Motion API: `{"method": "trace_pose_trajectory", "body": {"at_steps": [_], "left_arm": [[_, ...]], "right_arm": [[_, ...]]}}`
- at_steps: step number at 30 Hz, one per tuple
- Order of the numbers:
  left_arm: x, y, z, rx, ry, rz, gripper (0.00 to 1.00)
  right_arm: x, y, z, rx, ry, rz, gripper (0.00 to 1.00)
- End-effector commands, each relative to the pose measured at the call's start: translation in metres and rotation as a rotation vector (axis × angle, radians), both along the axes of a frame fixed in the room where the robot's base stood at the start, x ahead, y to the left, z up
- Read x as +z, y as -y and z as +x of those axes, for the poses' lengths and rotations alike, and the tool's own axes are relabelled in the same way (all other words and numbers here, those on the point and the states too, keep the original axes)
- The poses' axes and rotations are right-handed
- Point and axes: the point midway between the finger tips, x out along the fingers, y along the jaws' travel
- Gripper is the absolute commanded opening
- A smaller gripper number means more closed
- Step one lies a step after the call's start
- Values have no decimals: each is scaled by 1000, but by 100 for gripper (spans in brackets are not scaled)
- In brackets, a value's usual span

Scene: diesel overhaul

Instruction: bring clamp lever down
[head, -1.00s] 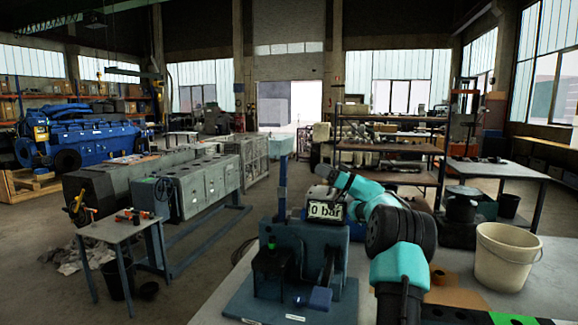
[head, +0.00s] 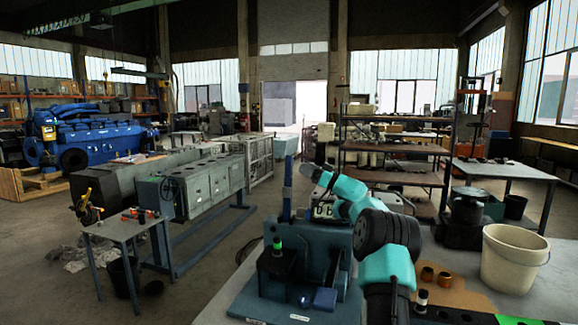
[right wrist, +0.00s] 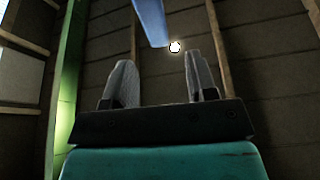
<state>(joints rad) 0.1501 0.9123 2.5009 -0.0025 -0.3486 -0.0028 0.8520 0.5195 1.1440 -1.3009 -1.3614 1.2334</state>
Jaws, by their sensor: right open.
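The clamp lever (head: 287,190) looks like a blue bar standing upright on the left side of the blue test stand (head: 318,245). My right gripper (head: 305,169) is up near the lever's top, just to its right, with a small gap apparent between them. In the right wrist view its two grey fingers (right wrist: 160,82) are apart with nothing between them. A blue bar (right wrist: 150,18), which appears to be the lever, shows beyond the fingertips there. My left gripper is not in view.
A black block (head: 277,268) with a green-topped part and a blue handle (head: 325,299) are low on the stand. A white bucket (head: 514,258) stands on the bench at right.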

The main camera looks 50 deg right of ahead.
Motion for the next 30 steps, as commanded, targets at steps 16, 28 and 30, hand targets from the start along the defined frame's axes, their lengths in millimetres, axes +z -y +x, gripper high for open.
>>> {"method": "trace_pose_trajectory", "body": {"at_steps": [16, 28, 30], "left_arm": [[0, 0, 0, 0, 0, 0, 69], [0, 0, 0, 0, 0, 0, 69], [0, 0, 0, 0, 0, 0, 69]], "right_arm": [[10, -26, 66, 0, 0, -1, 52], [11, -27, 67, 0, 0, -1, 44], [11, -27, 67, 0, 0, -1, 37]]}}
